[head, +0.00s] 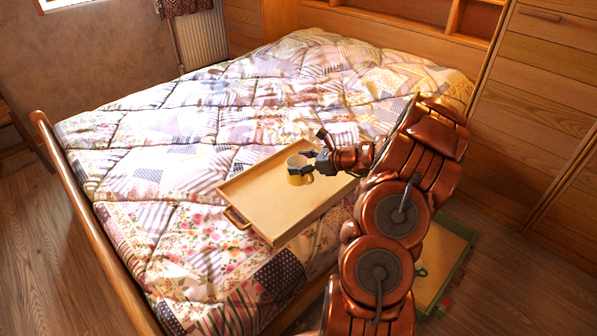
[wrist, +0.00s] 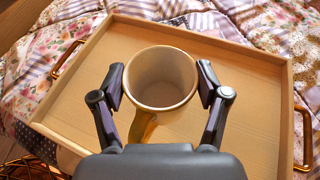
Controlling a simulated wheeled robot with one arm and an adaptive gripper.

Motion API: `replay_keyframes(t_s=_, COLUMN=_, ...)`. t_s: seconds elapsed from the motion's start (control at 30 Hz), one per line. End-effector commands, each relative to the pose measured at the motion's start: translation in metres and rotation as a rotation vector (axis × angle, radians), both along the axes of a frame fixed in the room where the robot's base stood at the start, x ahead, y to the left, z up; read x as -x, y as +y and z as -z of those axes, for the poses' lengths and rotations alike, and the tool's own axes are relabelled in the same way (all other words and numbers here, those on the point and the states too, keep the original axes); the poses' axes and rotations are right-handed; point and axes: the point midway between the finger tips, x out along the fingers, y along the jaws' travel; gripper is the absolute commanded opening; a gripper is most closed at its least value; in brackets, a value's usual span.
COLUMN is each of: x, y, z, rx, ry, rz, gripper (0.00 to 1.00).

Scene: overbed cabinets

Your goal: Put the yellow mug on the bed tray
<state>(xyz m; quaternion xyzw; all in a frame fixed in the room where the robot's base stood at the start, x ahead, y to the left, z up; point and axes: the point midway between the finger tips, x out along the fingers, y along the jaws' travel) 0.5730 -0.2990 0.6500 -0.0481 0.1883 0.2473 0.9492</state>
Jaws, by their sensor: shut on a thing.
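The yellow mug (head: 297,171) is at the bed tray, over its far middle part, in the head view. In the wrist view the mug (wrist: 160,80) is upright with its open, empty top facing the camera and its handle toward my gripper's palm. My gripper (wrist: 161,88) has one finger on each side of the mug and is shut on it; it also shows in the head view (head: 308,166). The wooden bed tray (head: 265,207) lies on the bed with raised edges and end handles. I cannot tell whether the mug's base touches the tray floor.
The tray rests on a patchwork quilt (head: 180,225) covering the bed. A wooden footboard (head: 90,220) runs along the left. Wooden cabinets (head: 545,90) stand at the right. A green-edged box (head: 440,262) is on the floor beside the bed. The tray's near left part is bare.

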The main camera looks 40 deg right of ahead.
Motion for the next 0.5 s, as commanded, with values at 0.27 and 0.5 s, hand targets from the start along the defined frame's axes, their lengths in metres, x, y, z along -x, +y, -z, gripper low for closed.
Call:
replay_keyframes(t_s=0.27, x=-0.004, y=0.002, z=0.034, rx=0.000, ry=0.000, rz=-0.001, gripper=0.29)
replay_keyframes(t_s=0.5, x=-0.004, y=0.002, z=0.035, rx=0.001, ry=-0.002, rz=-0.001, gripper=0.29)
